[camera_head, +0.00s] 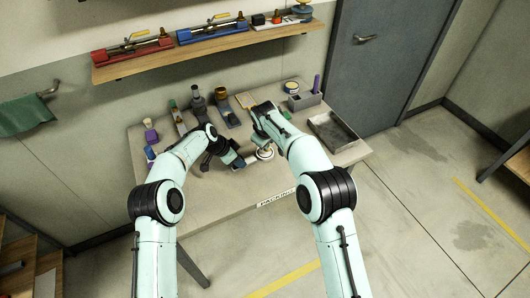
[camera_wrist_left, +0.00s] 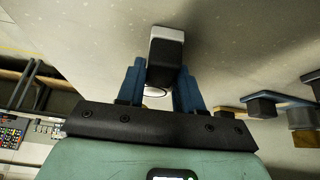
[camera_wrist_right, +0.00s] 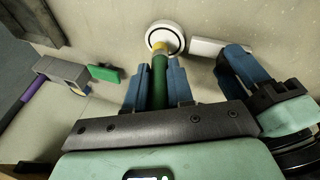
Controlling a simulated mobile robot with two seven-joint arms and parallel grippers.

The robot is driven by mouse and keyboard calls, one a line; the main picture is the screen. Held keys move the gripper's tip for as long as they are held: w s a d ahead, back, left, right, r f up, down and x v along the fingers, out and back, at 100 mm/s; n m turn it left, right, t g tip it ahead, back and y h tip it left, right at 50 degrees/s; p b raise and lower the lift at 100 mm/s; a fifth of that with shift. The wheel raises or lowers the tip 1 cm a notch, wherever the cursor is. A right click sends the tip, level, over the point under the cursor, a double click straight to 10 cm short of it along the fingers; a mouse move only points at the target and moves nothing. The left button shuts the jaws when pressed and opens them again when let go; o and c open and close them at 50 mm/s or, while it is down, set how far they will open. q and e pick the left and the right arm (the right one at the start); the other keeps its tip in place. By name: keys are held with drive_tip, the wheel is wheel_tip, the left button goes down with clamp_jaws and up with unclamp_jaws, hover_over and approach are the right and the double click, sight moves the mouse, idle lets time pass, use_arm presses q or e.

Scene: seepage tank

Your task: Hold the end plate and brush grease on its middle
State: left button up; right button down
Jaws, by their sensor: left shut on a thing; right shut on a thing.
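The end plate, a pale round disc with a dark ring (camera_head: 265,153), is over the front middle of the table; it shows face-on in the right wrist view (camera_wrist_right: 165,37). My left gripper (camera_head: 241,162) is beside it, shut; a pale bar (camera_wrist_right: 220,48) lies between its fingers and the disc. In the left wrist view a dark block with a light end (camera_wrist_left: 166,55) sits between the fingers, part of the disc's edge behind it. My right gripper (camera_wrist_right: 160,85) is shut on the green-handled brush (camera_wrist_right: 159,75), whose tip appears at the disc's middle. Contact there is unclear.
The table (camera_head: 230,200) is bare at its front. A grey tray (camera_head: 333,131) lies at its right, a grey holder with a purple item (camera_head: 305,100) behind. Bottles and small parts stand along the back and left. A shelf (camera_head: 200,50) hangs above.

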drive_tip(key=shift+f, duration=1.35)
idle(0.6)
drive_tip(key=shift+w+a, duration=0.3)
drive_tip(key=shift+w, duration=0.25)
drive_tip(key=shift+w+a, duration=0.3)
drive_tip(key=shift+w, duration=0.25)
drive_tip(key=shift+s+d, duration=0.35)
drive_tip(key=shift+s, duration=0.25)
drive_tip(key=shift+s+d, duration=0.3)
drive_tip(key=shift+s, duration=0.25)
drive_tip(key=shift+w, duration=0.1)
drive_tip(key=shift+w+a, duration=0.35)
drive_tip(key=shift+w, duration=0.2)
drive_tip(key=shift+w+a, duration=0.3)
drive_tip(key=shift+w, duration=0.25)
